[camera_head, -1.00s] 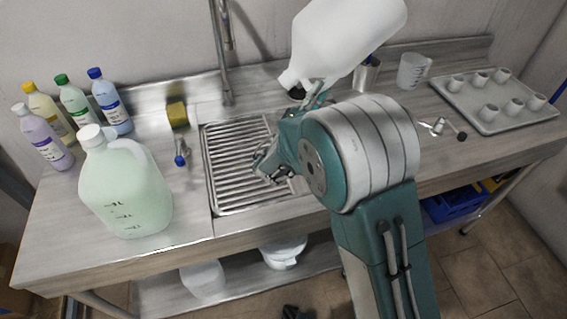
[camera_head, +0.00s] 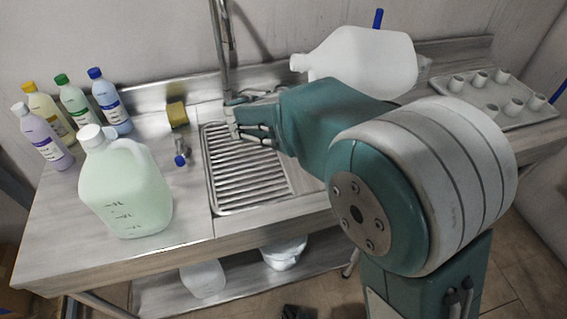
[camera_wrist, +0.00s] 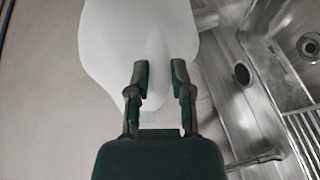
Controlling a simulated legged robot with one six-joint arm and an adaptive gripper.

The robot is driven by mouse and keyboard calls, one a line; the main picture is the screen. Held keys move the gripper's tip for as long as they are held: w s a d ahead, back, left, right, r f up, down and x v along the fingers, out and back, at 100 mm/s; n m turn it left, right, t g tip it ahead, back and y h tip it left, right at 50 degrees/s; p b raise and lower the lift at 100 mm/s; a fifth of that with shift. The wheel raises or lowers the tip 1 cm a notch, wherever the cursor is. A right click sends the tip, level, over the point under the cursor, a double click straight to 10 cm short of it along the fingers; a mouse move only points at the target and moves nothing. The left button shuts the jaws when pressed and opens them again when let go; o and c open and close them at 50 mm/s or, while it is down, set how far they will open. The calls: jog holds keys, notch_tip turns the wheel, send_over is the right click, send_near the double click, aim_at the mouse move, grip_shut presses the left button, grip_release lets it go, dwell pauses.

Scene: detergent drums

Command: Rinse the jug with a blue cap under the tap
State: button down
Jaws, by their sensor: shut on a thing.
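A white jug (camera_head: 365,58) is held up above the counter to the right of the tap (camera_head: 224,60). It lies nearly on its side, with its neck pointing left. I see no blue cap on it. In the wrist view, my gripper (camera_wrist: 160,80) is shut on the narrow part of the white jug (camera_wrist: 135,35). In the head view my arm hides the fingertips. The ridged sink area (camera_head: 250,175) lies below the tap and left of the jug. The jug looks apart from the tap.
A jug of pale green liquid (camera_head: 125,190) with a white cap stands at left. Several coloured bottles (camera_head: 75,105) stand behind it. A yellow sponge (camera_head: 177,114) and a blue-ended fitting (camera_head: 181,158) are near the sink. A tray (camera_head: 520,122) of white cups is at right.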

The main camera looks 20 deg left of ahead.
jog(key=m+g+y, duration=0.2)
jog(key=g+y, duration=0.3)
jog(key=shift+r+y, duration=0.15)
jog(key=shift+y, duration=0.15)
jog(key=shift+d+m+g+y, duration=0.1)
jog(key=shift+m+g+y, duration=0.5)
jog(key=shift+g+y, duration=0.65)
jog(key=shift+m+g+y, duration=0.4)
jog(key=shift+g+y, duration=0.45)
jog(key=shift+y, duration=0.9)
